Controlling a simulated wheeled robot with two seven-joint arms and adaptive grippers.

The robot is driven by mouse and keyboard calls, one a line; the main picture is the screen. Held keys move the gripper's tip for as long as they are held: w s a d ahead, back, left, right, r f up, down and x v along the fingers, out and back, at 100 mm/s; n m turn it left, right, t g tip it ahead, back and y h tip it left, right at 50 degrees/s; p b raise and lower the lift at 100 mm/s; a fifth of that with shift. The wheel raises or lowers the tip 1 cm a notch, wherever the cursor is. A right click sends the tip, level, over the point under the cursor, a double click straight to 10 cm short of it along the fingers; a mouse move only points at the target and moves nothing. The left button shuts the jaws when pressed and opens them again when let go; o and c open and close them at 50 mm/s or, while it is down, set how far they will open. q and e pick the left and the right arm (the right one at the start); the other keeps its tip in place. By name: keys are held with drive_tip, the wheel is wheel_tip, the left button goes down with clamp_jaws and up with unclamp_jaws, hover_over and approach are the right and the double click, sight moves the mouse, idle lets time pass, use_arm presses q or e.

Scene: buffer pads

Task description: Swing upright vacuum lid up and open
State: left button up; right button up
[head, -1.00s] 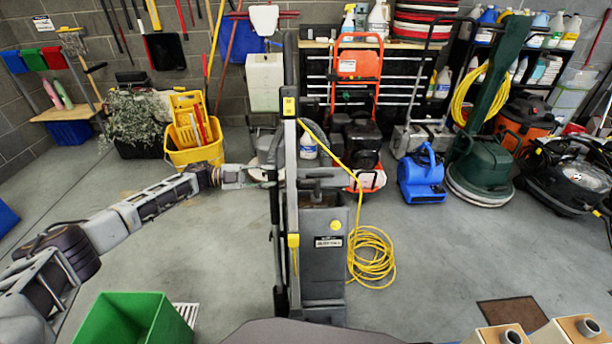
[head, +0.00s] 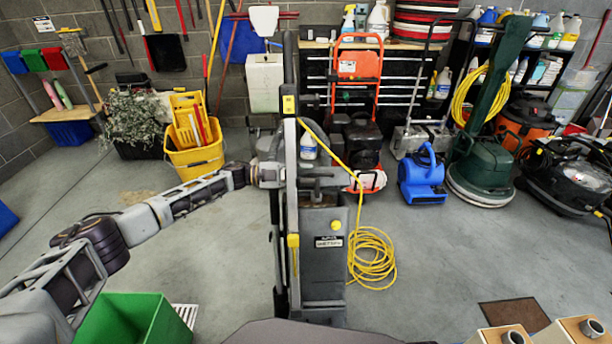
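The upright vacuum (head: 322,262) stands upright in the middle of the head view, a dark grey body with a tall grey handle post and a yellow cord. Its lid is hard to make out; a dark part (head: 318,184) shows at the top of the body, and I cannot tell how far it is open. My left arm reaches in from the left, and my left gripper (head: 272,172) is at the handle post, near the top of the body. Its fingertips are partly hidden by the post, so its opening is unclear. My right gripper is not in view.
A coiled yellow cord (head: 371,256) lies on the floor right of the vacuum. A green bin (head: 135,320) is at the front left, and a yellow mop bucket (head: 196,158) stands behind my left arm. A blue blower (head: 424,178) stands to the right.

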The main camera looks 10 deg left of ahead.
use_arm(q)
drive_tip(key=shift+d, duration=0.25)
clamp_jaws()
drive_tip(key=shift+w+r, duration=0.15)
drive_tip(key=shift+w, duration=0.05)
idle(0.3)
